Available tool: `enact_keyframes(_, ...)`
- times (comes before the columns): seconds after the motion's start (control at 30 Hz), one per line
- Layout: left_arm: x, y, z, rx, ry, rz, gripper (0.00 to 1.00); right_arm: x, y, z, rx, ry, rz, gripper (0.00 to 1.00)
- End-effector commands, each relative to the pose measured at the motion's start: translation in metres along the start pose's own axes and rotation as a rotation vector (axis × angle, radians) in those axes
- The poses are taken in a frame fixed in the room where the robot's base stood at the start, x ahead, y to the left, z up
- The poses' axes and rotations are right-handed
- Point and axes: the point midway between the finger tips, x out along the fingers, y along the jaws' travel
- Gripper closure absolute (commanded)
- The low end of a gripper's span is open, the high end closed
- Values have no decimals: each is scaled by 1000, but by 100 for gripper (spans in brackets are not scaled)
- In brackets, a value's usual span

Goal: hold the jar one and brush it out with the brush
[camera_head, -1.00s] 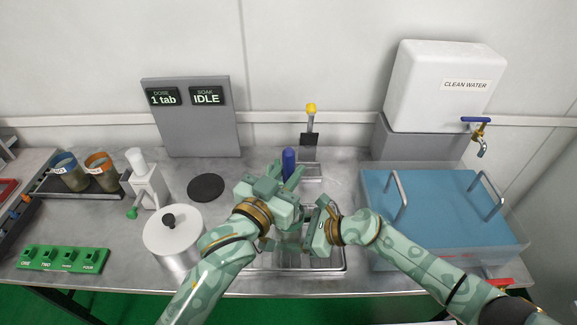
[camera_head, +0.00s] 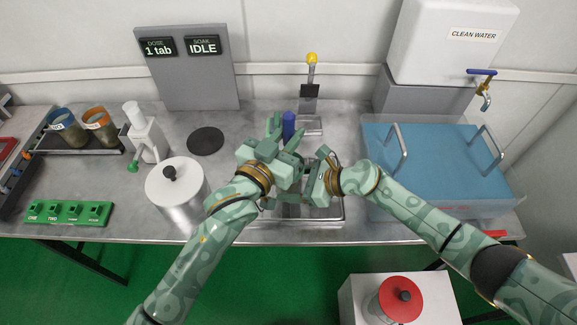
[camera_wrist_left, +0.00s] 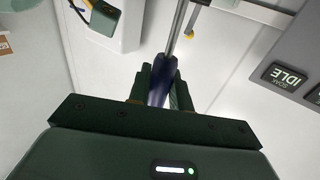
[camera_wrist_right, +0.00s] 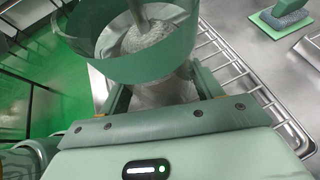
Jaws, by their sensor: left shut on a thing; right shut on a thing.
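My left gripper (camera_head: 285,155) is shut on the brush, whose blue handle (camera_head: 288,124) stands upright above the fingers. In the left wrist view the handle (camera_wrist_left: 159,88) lies between the fingers, with a metal rod beyond it. The brush's pale bristle head (camera_wrist_right: 148,38) shows within the jar's mouth. In the head view my grippers hide most of the jar. How deep the bristles reach is unclear.
A wire rack (camera_wrist_right: 228,60) over a metal tray lies under the jar. A sponge (camera_wrist_right: 285,14) on a green pad is beside it. A steel pot (camera_head: 178,205) stands left, a blue-topped bath (camera_head: 450,150) right. A red-lidded container (camera_head: 400,298) stands low in front.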

Motion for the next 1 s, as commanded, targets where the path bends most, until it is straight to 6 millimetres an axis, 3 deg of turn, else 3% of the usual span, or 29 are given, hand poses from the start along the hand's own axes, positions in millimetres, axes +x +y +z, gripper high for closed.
enact_keyframes(0.87, -9, 5, 0, 0, 0, 0, 100, 0, 0, 0, 0, 0, 0, 48)
enact_keyframes(1.0, -8, 5, -7, 0, 2, 0, 100, 0, 0, 0, 0, 0, 0, 48)
